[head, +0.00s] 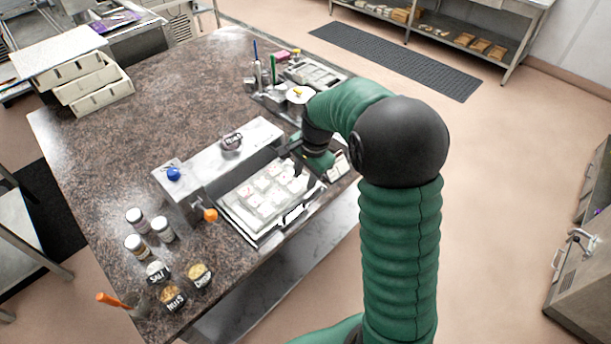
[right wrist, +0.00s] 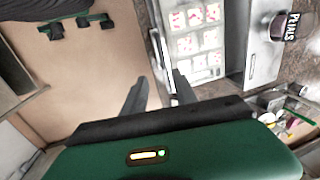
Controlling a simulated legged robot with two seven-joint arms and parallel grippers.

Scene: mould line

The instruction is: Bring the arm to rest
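My right arm, green with a black elbow, reaches over the worktop in the head view. Its gripper (head: 298,162) is above the right edge of a pale mould (head: 232,204), partly hidden by the wrist. In the right wrist view the two dark fingers (right wrist: 160,88) stand apart with nothing between them, so the gripper is open and empty. The mould (right wrist: 226,58) lies beyond the fingertips there, its cells holding white pieces with red bits. My left gripper is in neither view.
A raised shelf (head: 207,163) behind the mould carries a jar (head: 232,142) and a blue ball (head: 173,174). Pale crates (head: 87,83) stand back left. Tools and pots (head: 272,88) crowd the back right. The worktop's middle left is clear.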

